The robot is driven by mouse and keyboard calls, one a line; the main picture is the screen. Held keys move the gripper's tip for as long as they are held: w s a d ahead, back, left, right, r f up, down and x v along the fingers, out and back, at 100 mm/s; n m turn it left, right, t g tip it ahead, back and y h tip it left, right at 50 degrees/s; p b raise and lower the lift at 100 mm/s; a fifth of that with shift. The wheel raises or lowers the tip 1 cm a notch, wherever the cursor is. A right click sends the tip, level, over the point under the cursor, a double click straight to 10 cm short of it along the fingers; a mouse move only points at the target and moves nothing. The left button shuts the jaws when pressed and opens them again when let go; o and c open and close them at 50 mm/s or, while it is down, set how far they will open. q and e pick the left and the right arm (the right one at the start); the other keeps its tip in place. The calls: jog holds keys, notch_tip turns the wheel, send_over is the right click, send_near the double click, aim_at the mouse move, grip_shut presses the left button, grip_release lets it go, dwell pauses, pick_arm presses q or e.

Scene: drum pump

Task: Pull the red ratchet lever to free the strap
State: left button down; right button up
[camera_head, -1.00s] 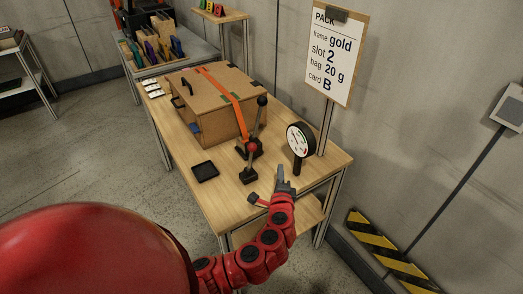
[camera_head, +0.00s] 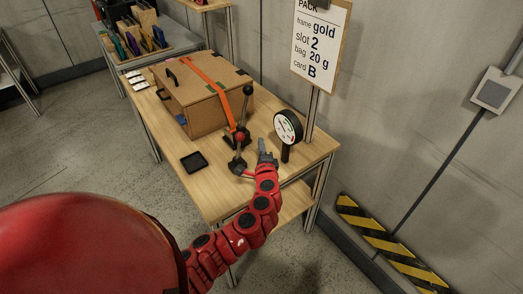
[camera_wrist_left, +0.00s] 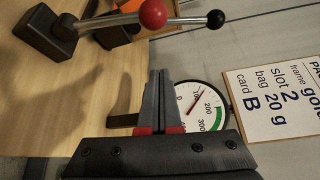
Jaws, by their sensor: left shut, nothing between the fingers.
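A lever with a red ball knob (camera_head: 240,136) stands upright on a dark base (camera_head: 237,166) near the table's front. In the left wrist view, its red knob (camera_wrist_left: 153,13) and steel rod show at the top. A taller lever with a black ball knob (camera_head: 247,90) stands behind it, by the box. An orange strap (camera_head: 215,82) runs over the brown box (camera_head: 207,113) and down its side toward the levers. My left gripper (camera_head: 265,148) is shut and empty, to the right of the red-knobbed lever and apart from it. Its closed fingers (camera_wrist_left: 158,85) show in the wrist view. My right gripper is not in view.
A round gauge (camera_head: 288,127) on a dark stand is close to the right of my left gripper. A sign board (camera_head: 320,45) rises behind it. A black tray (camera_head: 193,162) lies left of the levers. The table top (camera_head: 215,185) in front of them is bare.

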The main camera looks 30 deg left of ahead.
aim_at(239, 148)
pick_arm(q)
jog(key=a+p, duration=0.2)
jog(key=a, duration=0.2)
jog(key=shift+s+a+r, duration=0.1)
jog(key=shift+a+r, duration=0.05)
jog(key=shift+a, duration=0.15)
dwell(0.4)
